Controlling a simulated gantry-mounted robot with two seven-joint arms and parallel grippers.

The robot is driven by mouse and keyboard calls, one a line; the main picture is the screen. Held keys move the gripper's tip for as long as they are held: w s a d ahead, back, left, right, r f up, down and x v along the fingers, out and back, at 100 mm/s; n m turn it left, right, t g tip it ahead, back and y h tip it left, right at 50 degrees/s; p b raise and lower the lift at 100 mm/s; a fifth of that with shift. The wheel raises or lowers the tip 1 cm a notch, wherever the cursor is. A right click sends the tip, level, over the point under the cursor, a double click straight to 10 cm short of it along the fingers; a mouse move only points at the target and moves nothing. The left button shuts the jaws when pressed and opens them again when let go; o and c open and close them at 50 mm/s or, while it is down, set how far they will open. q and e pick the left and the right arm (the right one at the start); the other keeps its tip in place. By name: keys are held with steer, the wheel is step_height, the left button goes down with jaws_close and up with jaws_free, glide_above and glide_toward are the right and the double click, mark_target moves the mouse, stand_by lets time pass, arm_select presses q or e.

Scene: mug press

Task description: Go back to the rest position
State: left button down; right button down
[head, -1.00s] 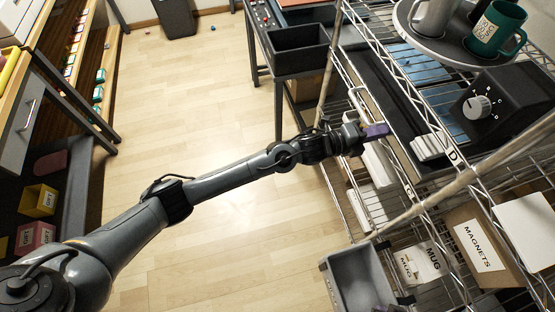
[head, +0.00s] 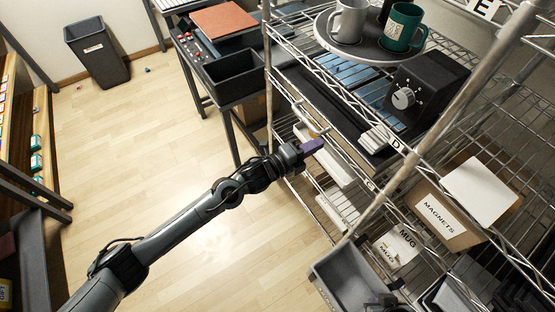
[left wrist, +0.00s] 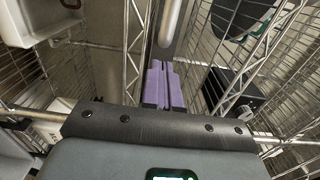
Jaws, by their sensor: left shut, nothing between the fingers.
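My left gripper (head: 313,146) is shut and empty, its purple fingers together at the end of my outstretched left arm. In the head view it appears at the left edge of the wire shelf rack (head: 340,159). I cannot tell whether it touches the rack. In the left wrist view the purple fingers (left wrist: 163,80) lie side by side with nothing between them, and wire rack sides show to both sides. My right gripper is not clearly seen.
A round tray (head: 330,42) holds a grey mug (head: 349,20) and a green mug (head: 403,27). A black box with a dial (head: 428,90) sits on the rack. A grey bin (head: 350,272) stands at the front.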

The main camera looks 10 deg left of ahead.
arm_select(q)
steer(key=b+v, duration=0.2)
steer(key=v, duration=0.7)
steer(key=s+d+f+n+y, duration=0.25)
steer(key=s+f+n, duration=0.35)
steer(key=s+f, duration=0.4)
steer(key=s+a+f+n+g+y, duration=0.2)
steer(key=s+a+n+g+y, duration=0.25)
steer(key=s+a+n, duration=0.5)
steer(key=s+a+f+n+g+y, duration=0.2)
steer(key=s+a+n+g+y, duration=0.3)
steer(key=s+a+n, duration=0.45)
step_height(320, 180, up, 17)
steer(key=p, duration=1.7)
steer(key=shift+s+d+y, duration=0.25)
steer(key=shift+d+y, duration=0.15)
steer(key=shift+d, duration=0.05)
steer(key=shift+f+t, duration=0.1)
steer(key=shift+t, duration=0.15)
